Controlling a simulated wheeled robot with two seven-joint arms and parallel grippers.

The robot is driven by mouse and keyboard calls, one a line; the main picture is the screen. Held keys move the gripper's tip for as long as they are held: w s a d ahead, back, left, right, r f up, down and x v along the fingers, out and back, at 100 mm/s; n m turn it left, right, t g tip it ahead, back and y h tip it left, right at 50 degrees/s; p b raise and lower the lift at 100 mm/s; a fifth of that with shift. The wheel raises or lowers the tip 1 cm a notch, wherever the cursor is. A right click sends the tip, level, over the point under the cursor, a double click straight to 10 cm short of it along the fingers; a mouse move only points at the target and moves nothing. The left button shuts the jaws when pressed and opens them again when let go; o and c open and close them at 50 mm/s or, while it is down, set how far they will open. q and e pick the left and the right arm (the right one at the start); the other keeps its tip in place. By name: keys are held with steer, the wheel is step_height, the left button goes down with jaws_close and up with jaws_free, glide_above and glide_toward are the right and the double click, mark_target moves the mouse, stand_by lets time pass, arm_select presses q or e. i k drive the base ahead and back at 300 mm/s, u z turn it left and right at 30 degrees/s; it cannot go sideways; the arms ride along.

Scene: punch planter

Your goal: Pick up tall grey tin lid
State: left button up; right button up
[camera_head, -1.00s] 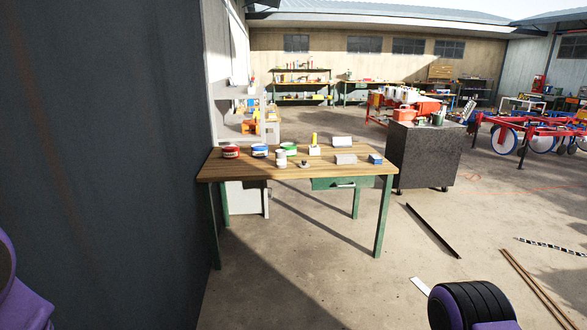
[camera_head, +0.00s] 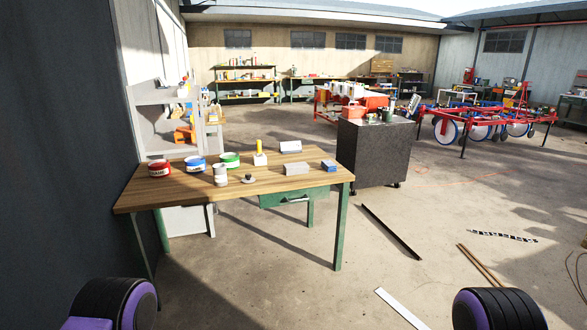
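A wooden-topped workbench (camera_head: 150,197) with green legs stands ahead of me, left of centre. Near its front edge stands a small upright grey-white tin (camera_head: 220,176), taller than it is wide. Its pale top (camera_head: 219,167) may be the lid; it is too small to tell lid from body. A small dark and pale object (camera_head: 249,180) sits just right of the tin, apart from it. Neither gripper shows; only black and purple rounded parts of my arms show at the bottom left and bottom right, well short of the bench.
Red (camera_head: 159,168), blue (camera_head: 195,164) and green (camera_head: 229,160) tins stand behind the grey one. A yellow-topped item (camera_head: 260,155), grey block (camera_head: 297,169) and blue box (camera_head: 328,166) sit to the right. A dark cabinet (camera_head: 374,155) stands beyond. Floor strips (camera_head: 391,230) lie right; a wall (camera_head: 60,150) borders left.

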mark_target(248, 180)
steer(key=z, duration=0.1)
steer(key=i, duration=2.1)
steer(key=u, duration=0.35)
